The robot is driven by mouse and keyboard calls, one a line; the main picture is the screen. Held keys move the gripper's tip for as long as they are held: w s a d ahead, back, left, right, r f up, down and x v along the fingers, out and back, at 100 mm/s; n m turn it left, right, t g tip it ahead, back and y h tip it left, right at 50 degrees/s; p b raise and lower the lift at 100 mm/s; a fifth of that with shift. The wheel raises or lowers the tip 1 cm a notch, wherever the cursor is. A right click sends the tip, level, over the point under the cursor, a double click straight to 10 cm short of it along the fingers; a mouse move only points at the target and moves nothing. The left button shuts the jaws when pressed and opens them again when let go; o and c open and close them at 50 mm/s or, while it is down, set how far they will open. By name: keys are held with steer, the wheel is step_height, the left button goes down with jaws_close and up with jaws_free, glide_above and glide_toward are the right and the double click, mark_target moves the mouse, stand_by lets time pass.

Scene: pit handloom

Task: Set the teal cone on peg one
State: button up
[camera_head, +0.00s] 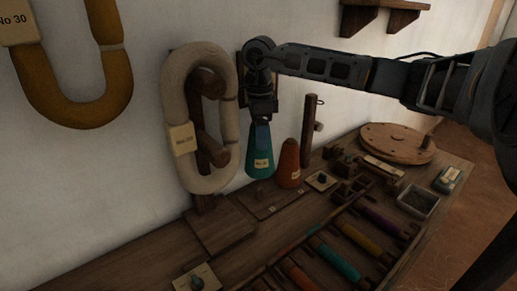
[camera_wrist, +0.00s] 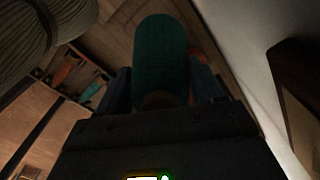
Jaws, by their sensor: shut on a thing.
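The teal cone (camera_head: 259,165) hangs upright below my gripper (camera_head: 262,125), wide end down, with a small pale label on its side. My gripper is shut on its narrow top. In the wrist view the teal cone (camera_wrist: 160,60) fills the middle between the fingers (camera_wrist: 160,90). The cone is over the left part of a flat wooden peg board (camera_head: 268,198). An orange cone (camera_head: 288,164) stands on that board just right of the teal cone. Peg one is not visible; I cannot tell whether the teal cone's base touches the board.
A cream yarn hank (camera_head: 170,100) hangs on a wooden stand close left. A wooden post (camera_head: 308,130) stands behind the orange cone. Coloured bobbins (camera_head: 340,262), a grey tray (camera_head: 418,201) and a round wooden disc (camera_head: 396,143) lie to the right. The wall is close behind.

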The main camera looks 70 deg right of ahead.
steer(key=shift+f, duration=0.45)
step_height(320, 180, down, 9)
steer(key=b, duration=0.6)
steer(key=shift+f, duration=0.15)
stand_by(0.3)
steer(key=o, duration=1.7)
